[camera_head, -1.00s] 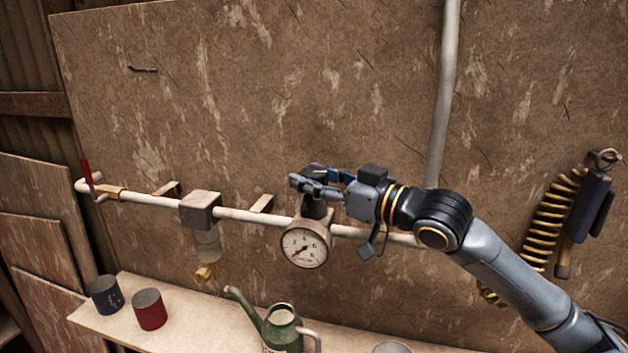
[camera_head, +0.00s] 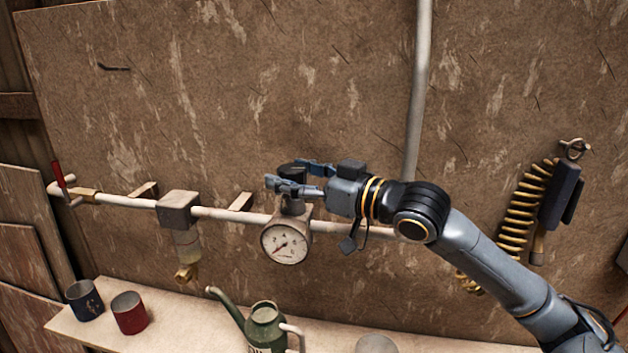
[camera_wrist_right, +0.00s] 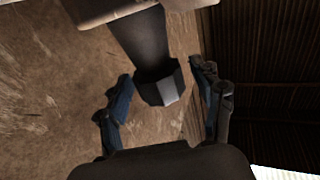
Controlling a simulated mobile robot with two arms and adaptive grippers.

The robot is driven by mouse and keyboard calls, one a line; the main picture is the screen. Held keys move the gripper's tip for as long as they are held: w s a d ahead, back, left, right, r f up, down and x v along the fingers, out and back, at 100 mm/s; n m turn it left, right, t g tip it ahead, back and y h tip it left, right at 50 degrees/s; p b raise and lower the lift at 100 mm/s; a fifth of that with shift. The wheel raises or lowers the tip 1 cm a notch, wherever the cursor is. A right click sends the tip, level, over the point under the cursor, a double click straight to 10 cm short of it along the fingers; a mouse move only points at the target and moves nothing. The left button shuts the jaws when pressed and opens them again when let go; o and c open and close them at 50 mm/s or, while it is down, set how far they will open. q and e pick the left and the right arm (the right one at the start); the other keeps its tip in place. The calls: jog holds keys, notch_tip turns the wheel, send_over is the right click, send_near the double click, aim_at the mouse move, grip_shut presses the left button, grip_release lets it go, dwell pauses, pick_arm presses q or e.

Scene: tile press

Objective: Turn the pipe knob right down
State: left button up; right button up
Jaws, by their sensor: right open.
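The dark pipe knob (camera_head: 291,171) stands upright on top of the regulator, above the round white pressure gauge (camera_head: 286,242). My right gripper (camera_head: 285,176) reaches in from the right at the knob's height, one finger passing in front of it and hiding part of it. In the right wrist view the knob (camera_wrist_right: 150,58) sits between the two spread fingers of my right gripper (camera_wrist_right: 163,100), with a visible gap on each side. The gripper is open, and I see no contact with the knob. My left gripper does not show.
The white pipe (camera_head: 235,215) runs along the board, with a filter block (camera_head: 178,209) and a red lever (camera_head: 58,174) to the left. Below, a shelf (camera_head: 185,335) holds a green watering can (camera_head: 264,330) and blue and red cups. A coiled hose (camera_head: 522,205) hangs right.

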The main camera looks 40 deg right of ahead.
jog(key=v, duration=1.2)
jog(key=shift+w, duration=0.15)
